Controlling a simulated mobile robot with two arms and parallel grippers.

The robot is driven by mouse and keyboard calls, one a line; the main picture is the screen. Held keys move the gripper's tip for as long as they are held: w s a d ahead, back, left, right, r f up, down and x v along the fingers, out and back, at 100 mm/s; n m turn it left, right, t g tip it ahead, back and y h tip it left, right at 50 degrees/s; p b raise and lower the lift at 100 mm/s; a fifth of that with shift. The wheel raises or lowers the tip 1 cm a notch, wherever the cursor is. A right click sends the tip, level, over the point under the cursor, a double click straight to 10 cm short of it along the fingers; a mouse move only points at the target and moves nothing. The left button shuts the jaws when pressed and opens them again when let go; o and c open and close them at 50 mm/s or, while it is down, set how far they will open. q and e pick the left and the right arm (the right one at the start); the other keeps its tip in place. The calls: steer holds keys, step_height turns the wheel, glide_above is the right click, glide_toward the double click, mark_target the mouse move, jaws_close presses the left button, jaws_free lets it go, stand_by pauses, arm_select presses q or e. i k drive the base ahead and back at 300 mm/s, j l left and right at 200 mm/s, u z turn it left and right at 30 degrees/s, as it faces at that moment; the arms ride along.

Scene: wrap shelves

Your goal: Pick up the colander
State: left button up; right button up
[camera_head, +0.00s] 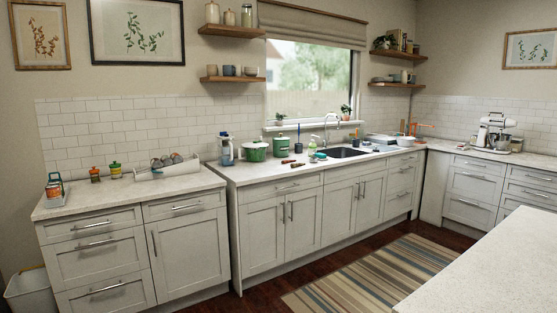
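A green and white round vessel (255,151) stands on the counter left of the sink. It may be the colander, but it is too small to tell for sure. A second green vessel (281,147), which looks like a lidded pot, stands just to its right, close to it. A white bowl-like item (405,141) stands on the far counter right of the sink; its kind is unclear. Neither of my grippers shows in the head view.
A blue and clear pitcher (227,152) stands left of the green vessels. A striped rug (365,277) covers the floor; a pale worktop (490,270) fills the lower right.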

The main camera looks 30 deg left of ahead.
mark_target(404, 142)
steer(key=i+j+u, duration=0.1)
steer(key=i+j, duration=0.7)
steer(key=i+j+u, duration=0.15)
steer(key=i+j, duration=0.25)
steer(key=i, duration=0.15)
steer(key=i+j+u, duration=0.1)
steer(key=i+j, duration=0.55)
steer(key=i, duration=0.3)
steer(key=i+j+u, duration=0.15)
steer(key=i+j, duration=0.15)
steer(key=i, duration=0.15)
steer(key=i+l+z, duration=0.6)
steer(key=i, duration=0.2)
steer(key=i+l+z, duration=0.1)
steer(key=i+z, duration=0.2)
steer(key=i, duration=0.15)
steer(key=i+z, duration=0.35)
steer(key=i+l, duration=0.1)
steer(key=i, duration=2.4)
steer(key=l+z, duration=0.05)
steer(key=l, duration=0.05)
